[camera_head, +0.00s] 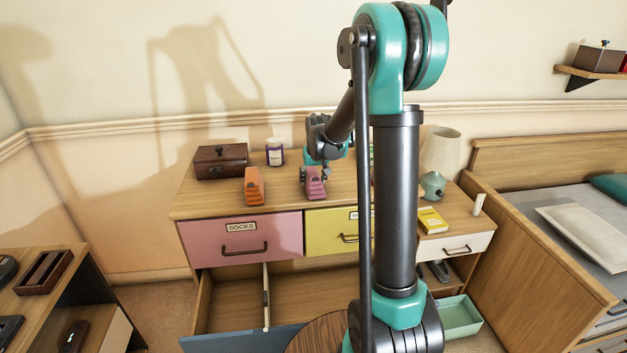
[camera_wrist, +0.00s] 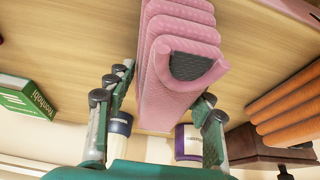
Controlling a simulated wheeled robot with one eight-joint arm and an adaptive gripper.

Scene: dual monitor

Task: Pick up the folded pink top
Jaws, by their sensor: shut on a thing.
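The folded pink top (camera_head: 315,184) is a ridged pink bundle with a dark patch on its end, at the dresser top's front edge. My gripper (camera_head: 318,170) reaches down to it from behind. In the wrist view the top (camera_wrist: 179,50) stands between my two fingers (camera_wrist: 158,104), which are shut on it from both sides. I cannot tell whether its underside touches the wood.
A folded orange garment (camera_head: 254,186) lies to the left, with a dark wooden box (camera_head: 221,161) and a purple-and-white jar (camera_head: 275,151) behind. Below, a blue-fronted drawer (camera_head: 240,341) stands open.

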